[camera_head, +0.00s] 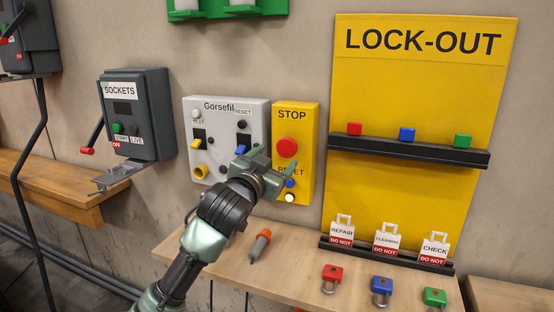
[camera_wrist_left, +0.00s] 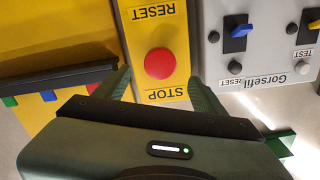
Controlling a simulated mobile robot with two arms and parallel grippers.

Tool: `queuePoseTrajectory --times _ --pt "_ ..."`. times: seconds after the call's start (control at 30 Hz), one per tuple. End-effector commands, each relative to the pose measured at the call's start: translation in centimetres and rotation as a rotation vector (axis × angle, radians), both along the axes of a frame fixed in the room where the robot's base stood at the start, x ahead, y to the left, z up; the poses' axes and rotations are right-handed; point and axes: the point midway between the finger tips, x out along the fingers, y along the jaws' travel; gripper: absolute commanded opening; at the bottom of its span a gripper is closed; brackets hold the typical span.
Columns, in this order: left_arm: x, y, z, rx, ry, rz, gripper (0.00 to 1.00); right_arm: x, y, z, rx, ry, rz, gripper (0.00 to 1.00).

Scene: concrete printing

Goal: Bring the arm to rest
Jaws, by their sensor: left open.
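My left gripper (camera_head: 274,160) is raised in front of the gap between the grey Gorsefil panel (camera_head: 223,108) and the yellow STOP box (camera_head: 309,130). Its two fingers stand apart and hold nothing. In the left wrist view the picture is upside down, and the red stop button (camera_wrist_left: 159,63) shows between the open fingers (camera_wrist_left: 163,88). I cannot tell from these views how far the fingertips are from the box. My left arm reaches up from the bottom left across the wooden shelf. My right gripper does not show.
A yellow LOCK-OUT board (camera_head: 419,90) stands at the right with tags and coloured padlocks. Loose padlocks (camera_head: 381,290) and an orange-tipped grey tool (camera_head: 259,246) lie on the wooden shelf (camera_head: 300,258). A dark SOCKETS box (camera_head: 150,115) with a red-ended lever hangs at the left.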

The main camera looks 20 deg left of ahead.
Motion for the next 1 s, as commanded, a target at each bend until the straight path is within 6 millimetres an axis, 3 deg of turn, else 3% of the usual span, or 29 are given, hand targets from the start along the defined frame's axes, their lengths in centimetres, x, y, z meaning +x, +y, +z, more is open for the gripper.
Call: queuePoseTrajectory --times 0.33,0.47,0.57,0.67,0.8,1.0 --pt "0.0 0.0 -0.2 -0.001 0.004 0.0 0.7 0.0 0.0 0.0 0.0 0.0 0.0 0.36" --pt "-0.7 -0.4 -3.3 -0.007 0.06 -0.002 0.7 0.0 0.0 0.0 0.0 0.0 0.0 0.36" --pt "-2.4 -1.1 -8.7 -0.018 0.161 -0.002 0.7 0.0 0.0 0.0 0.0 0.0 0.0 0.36" --pt "-5.6 -1.8 -15.6 -0.032 0.3 0.0 0.7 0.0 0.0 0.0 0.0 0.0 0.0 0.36" --pt "-11.6 -2.4 -24.5 -0.053 0.504 0.01 0.7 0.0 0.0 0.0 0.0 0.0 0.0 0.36" --pt "-22.7 -2.7 -34.4 -0.082 0.798 0.037 0.7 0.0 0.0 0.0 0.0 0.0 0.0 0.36"
